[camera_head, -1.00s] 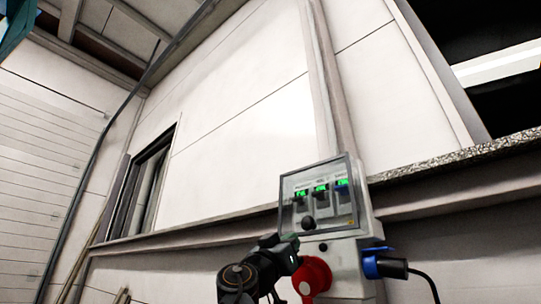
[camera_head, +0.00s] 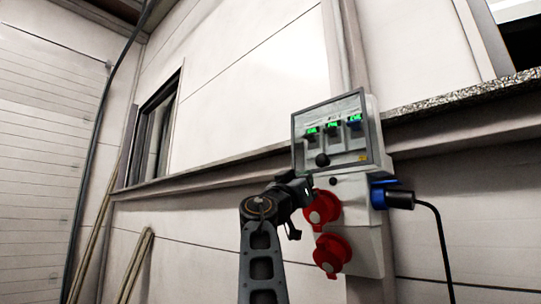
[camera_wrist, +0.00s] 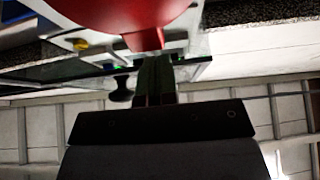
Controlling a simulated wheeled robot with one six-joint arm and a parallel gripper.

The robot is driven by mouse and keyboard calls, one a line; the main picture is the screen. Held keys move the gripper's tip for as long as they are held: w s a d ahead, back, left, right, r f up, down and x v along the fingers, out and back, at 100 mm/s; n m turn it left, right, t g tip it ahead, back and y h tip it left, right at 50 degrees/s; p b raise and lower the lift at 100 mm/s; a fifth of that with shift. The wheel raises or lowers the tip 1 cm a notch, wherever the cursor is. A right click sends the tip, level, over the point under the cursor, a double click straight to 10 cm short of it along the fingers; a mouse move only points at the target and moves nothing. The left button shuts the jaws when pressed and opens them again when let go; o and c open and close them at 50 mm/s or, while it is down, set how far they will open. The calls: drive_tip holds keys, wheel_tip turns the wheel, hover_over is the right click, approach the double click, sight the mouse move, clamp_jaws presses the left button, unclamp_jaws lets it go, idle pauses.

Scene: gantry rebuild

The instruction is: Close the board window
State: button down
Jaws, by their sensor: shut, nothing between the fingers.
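The grey electrical board (camera_head: 357,218) hangs on the white wall, with red round sockets on its lower part. Its clear window (camera_head: 346,143) has a dark frame and a black knob (camera_head: 322,160) near the lower edge; lit green switches show through it. I cannot tell how far the window stands off the board. My gripper (camera_head: 303,190) is shut and empty, just below and left of the knob. In the wrist view my fingers (camera_wrist: 155,78) are together beside the knob (camera_wrist: 122,92), close to the window's edge (camera_wrist: 60,70); contact is unclear.
A red socket (camera_head: 323,208) is very near my gripper, with another (camera_head: 332,252) below. A blue plug (camera_head: 388,194) with a black cable sticks out at right. A ledge (camera_head: 215,172) runs along the wall. The space left of my arm is open.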

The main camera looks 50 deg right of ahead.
drive_tip(key=s+b+v, duration=0.1)
drive_tip(key=b+v, duration=0.6)
drive_tip(key=v, duration=0.6)
drive_tip(key=w+f+n+t+y+p, duration=0.3)
drive_tip(key=w+n+t+y+p, duration=0.3)
drive_tip(key=w+n+t+p, duration=0.35)
drive_tip(key=w+a+f+n+y+p, duration=0.45)
drive_tip(key=a+f+y+p, duration=0.3)
drive_tip(key=p, duration=0.45)
drive_tip(key=s+a+f+n+g+y+p, duration=0.2)
drive_tip(key=s+a+f+y+p, duration=0.2)
drive_tip(key=a+f+p, duration=0.3)
drive_tip(key=s+a+f+n+g+y+p, duration=0.1)
drive_tip(key=s+a+f+n+y+p, duration=0.2)
drive_tip(key=a, duration=0.8)
wheel_tip(320, 180, down, 4)
drive_tip(key=s+y+p, duration=0.2)
drive_tip(key=y+p, duration=0.2)
drive_tip(key=p, duration=0.1)
drive_tip(key=shift+f+g+p, duration=0.15)
drive_tip(key=shift+g+p, duration=0.15)
drive_tip(key=shift+g, duration=0.05)
drive_tip(key=shift+s, duration=0.15)
